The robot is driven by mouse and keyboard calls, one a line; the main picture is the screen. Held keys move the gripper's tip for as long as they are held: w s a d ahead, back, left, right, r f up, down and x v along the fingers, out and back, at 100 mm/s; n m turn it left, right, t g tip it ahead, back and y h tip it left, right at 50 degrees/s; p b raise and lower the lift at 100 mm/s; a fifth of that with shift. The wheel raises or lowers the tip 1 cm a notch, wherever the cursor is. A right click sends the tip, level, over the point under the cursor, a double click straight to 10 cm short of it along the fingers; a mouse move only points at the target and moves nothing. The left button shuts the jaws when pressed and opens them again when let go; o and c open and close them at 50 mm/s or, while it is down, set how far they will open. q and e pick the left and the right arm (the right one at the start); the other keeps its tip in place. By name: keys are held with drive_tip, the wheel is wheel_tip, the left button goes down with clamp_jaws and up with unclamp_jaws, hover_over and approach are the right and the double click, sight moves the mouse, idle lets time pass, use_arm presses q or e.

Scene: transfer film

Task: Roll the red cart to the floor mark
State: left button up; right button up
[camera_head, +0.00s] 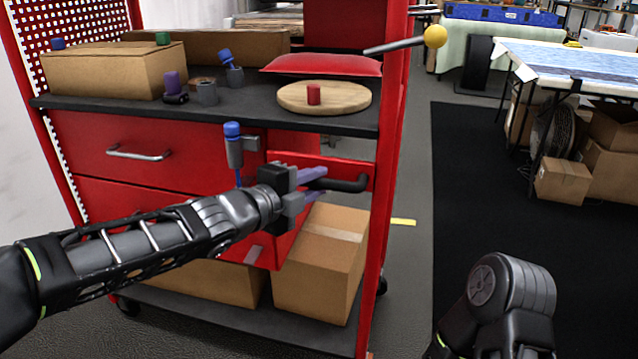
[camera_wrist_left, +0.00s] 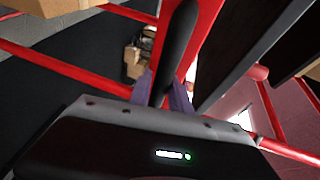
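The red cart (camera_head: 381,230) stands upright in front of me, with a dark top shelf, red drawers and a lower shelf. A black handle (camera_head: 350,184) sticks out at its right front. My left gripper (camera_head: 318,184) has its purple fingers on either side of this handle, apparently closed on it. The left wrist view shows the handle (camera_wrist_left: 177,50) filling the gap between the fingers (camera_wrist_left: 165,92). A yellow floor mark (camera_head: 403,221) shows just right of the cart, perhaps partly hidden behind it. Part of my right arm shows at the lower right, but its gripper is out of view.
The cart carries a cardboard box (camera_head: 115,72), a round wooden board (camera_head: 350,97), a red cushion (camera_head: 335,66) and small items. More boxes (camera_head: 318,262) fill its lower shelf. A black mat (camera_head: 480,180) lies right of it. Tables and boxes (camera_head: 563,184) stand farther right.

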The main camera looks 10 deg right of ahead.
use_arm(q)
drive_tip(key=shift+o, duration=0.3)
drive_tip(key=shift+s+d, duration=0.1)
drive_tip(key=shift+d, duration=0.05)
drive_tip(key=shift+s+r, duration=0.15)
drive_tip(key=shift+s, duration=0.05)
drive_tip(key=p+v, duration=0.3)
drive_tip(key=v, duration=0.3)
drive_tip(key=shift+a+r, duration=0.1)
drive_tip(key=shift+a, duration=0.2)
drive_tip(key=shift+s+a, duration=0.35)
drive_tip(key=shift+s, duration=0.1)
